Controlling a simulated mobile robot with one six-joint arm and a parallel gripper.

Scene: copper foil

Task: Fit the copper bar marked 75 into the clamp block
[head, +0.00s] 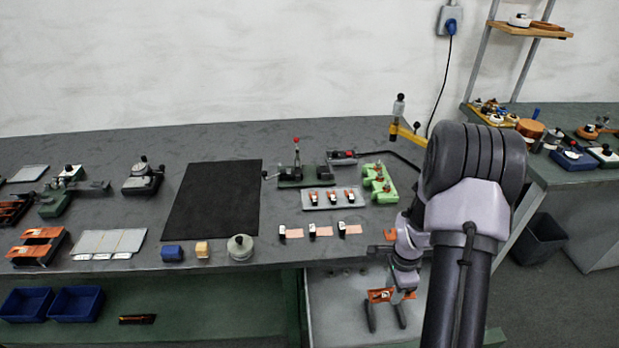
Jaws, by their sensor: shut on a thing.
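My gripper (385,318) hangs at the front edge of the bench, right of centre, with its dark fingers pointing down. An orange-copper piece (379,296) with a small dark-and-white mark shows at the fingers, and my gripper is shut on it. The mark is too small to read, so I cannot tell whether it is 75. A green block (380,184) with copper-coloured parts stands on the bench behind my gripper. A dark green fixture (301,177) with a red-knobbed lever stands left of it. I cannot tell which one is the clamp block.
A grey tray (307,206) holds three small orange-and-white pieces. Three black-and-white pieces with pinkish strips (296,233) lie in front of it. A black mat (213,200) is bare. A yellow-and-black post (400,130) stands at the back right. A round knob weight (240,248) sits near the front edge.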

